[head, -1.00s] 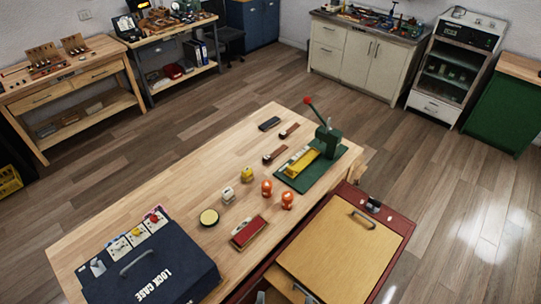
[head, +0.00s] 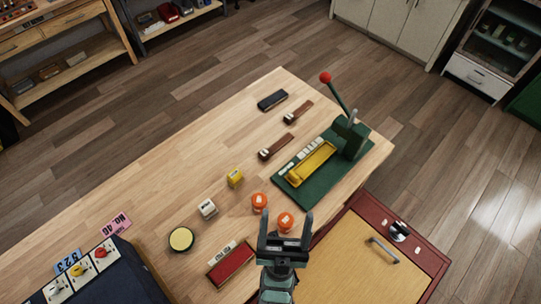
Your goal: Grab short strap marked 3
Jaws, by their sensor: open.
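Two short brown straps with pale metal ends lie apart on the wooden workbench (head: 215,140) in the head view. One strap (head: 300,111) is farther back, and the other strap (head: 277,147) is nearer, left of the green press. Any marking 3 on them is too small to read. My gripper (head: 286,215) is at the front edge of the workbench, its two dark fingers apart and pointing away from me. It is well short of both straps. An orange item (head: 285,221) shows between the fingers; I cannot tell whether they touch it.
A green press (head: 350,135) with a red-knobbed lever and yellow tray stands right of the straps. A black block (head: 272,100), a second orange item (head: 259,202), a yellow item (head: 235,177), a white item (head: 207,208), a round tin (head: 181,239) and a red box (head: 231,267) lie about.

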